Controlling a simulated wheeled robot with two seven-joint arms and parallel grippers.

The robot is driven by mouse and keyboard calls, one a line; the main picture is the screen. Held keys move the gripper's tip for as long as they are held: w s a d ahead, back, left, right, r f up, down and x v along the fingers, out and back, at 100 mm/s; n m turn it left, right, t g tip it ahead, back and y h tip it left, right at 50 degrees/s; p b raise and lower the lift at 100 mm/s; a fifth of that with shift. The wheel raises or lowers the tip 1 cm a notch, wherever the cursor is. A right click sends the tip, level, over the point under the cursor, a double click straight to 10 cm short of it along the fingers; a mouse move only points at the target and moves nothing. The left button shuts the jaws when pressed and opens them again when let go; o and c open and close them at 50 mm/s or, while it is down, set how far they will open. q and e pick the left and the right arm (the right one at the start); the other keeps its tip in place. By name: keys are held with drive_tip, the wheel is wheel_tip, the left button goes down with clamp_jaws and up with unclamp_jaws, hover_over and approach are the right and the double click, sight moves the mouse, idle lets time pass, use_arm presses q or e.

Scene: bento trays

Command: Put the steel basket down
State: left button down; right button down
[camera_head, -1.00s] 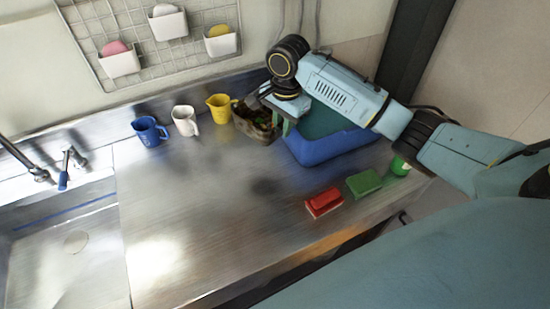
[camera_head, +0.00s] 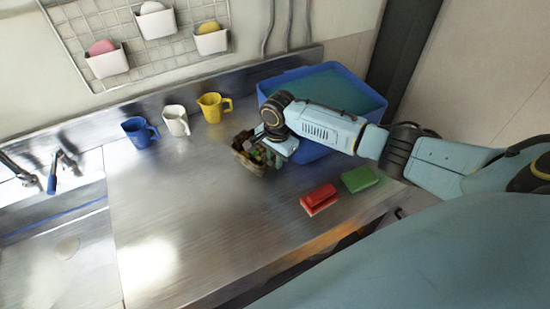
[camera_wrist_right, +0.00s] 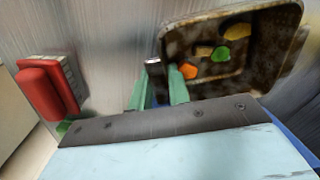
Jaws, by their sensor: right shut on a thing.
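The steel basket (camera_head: 246,160) is a small, worn brown-grey container holding green, orange and yellow pieces. It is left of the blue tub, in front of the yellow cup. My right gripper (camera_wrist_right: 157,84) is shut on the near rim of the basket, whose inside (camera_wrist_right: 212,82) shows in the right wrist view. In the head view my right gripper (camera_head: 270,153) is at the basket's right side, its fingers partly hidden. I cannot tell whether the basket touches the counter. My left gripper is not in view.
A blue tub (camera_head: 278,84) stands at the back right. Blue, white and yellow cups (camera_head: 212,107) line the back. A red brush or block (camera_head: 319,200) and a green sponge (camera_head: 360,179) lie at the front right. The counter (camera_head: 200,215) in the middle is clear.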

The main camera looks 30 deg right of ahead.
drive_tip(key=c, duration=1.8)
unclamp_jaws()
drive_tip(key=shift+f, duration=0.1)
drive_tip(key=o, duration=0.5)
drive_tip(key=r, duration=0.4)
drive_tip(key=r+p, duration=0.1)
drive_tip(key=r, duration=0.7)
drive_tip(key=shift+s+d+r, duration=0.1)
drive_tip(key=shift+s+r, duration=0.1)
drive_tip(key=shift+s, duration=0.1)
